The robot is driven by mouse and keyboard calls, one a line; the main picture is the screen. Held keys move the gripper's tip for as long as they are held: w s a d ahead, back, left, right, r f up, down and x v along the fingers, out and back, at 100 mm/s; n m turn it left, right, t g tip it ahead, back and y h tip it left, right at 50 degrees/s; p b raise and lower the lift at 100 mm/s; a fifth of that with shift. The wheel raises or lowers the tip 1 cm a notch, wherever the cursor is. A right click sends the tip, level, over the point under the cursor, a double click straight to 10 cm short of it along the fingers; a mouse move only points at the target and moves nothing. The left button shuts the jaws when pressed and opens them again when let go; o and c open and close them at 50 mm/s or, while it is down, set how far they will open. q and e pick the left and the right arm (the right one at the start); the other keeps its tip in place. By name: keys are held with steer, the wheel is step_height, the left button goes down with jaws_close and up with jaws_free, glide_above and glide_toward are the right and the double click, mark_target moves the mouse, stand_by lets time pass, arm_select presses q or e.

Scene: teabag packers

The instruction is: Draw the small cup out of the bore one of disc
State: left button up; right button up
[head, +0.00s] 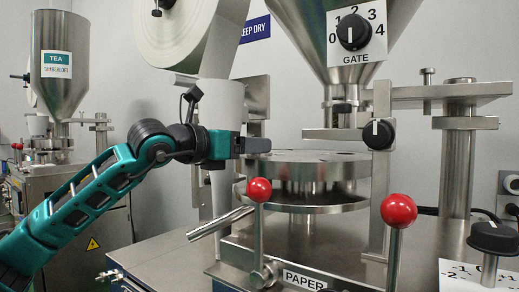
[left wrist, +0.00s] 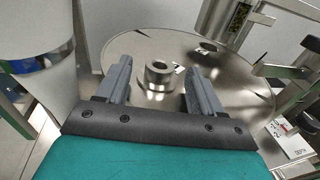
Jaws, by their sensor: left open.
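The steel disc (head: 318,156) is the flat upper plate of the machine under the hopper, and it fills much of the left wrist view (left wrist: 235,92). The small cup (left wrist: 158,73), a short metal cylinder with an open round top, stands up from the disc beside a small white mark. I cannot read that mark. My left gripper (left wrist: 159,68) is open, with one finger on either side of the cup and a gap on both sides. In the head view my left gripper (head: 257,146) is at the disc's left edge. The cup cannot be made out there. My right gripper is not in view.
The hopper (head: 328,62) with its gate dial (head: 353,32) hangs above the disc. Two red-knobbed levers (head: 259,190) (head: 398,211) stand in front. A paper roll (head: 180,35) hangs at the upper left. A post (head: 381,170) rises at the disc's right.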

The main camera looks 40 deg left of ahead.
arm_select(q)
steer(key=shift+w+d, duration=0.1)
steer(key=shift+w, duration=0.5)
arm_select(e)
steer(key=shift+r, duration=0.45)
arm_select(q)
steer(key=c, duration=1.2)
steer(key=shift+r, duration=0.1)
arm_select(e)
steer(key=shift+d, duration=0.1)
arm_select(q)
step_height(320, 180, up, 5)
steer(key=p, duration=0.3)
steer(key=shift+r+p, duration=0.95)
steer(key=shift+r, duration=1.45)
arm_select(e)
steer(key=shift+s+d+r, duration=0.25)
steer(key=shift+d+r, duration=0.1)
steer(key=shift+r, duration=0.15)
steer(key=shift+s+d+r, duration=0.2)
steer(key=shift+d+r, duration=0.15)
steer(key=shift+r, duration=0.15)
